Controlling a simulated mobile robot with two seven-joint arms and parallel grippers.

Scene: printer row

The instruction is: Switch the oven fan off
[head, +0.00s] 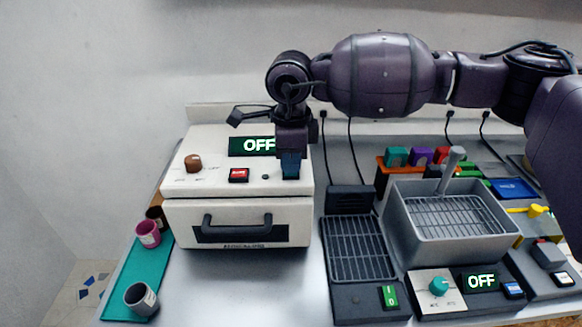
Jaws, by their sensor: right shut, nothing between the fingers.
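The oven (292,207) is a white box at the left of the bench with a dark front handle. Its top carries a brown knob (193,162), a red rocker switch (238,175), a small dark round part (265,177) and a display (240,146) reading OFF, its right end partly covered. My right gripper (290,172) points down over the right part of the oven top, shut and empty. A dark blue patch shows at its tips; I cannot tell whether it is finger or a switch. Whether the tips touch the top is unclear. My left gripper is out of view.
Right of the oven are a dark rack (358,250) with a green switch (389,296) and a grey basin (450,240) with a control panel also reading OFF. Cups stand on a teal mat (124,278) at the left. My right arm spans above the back.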

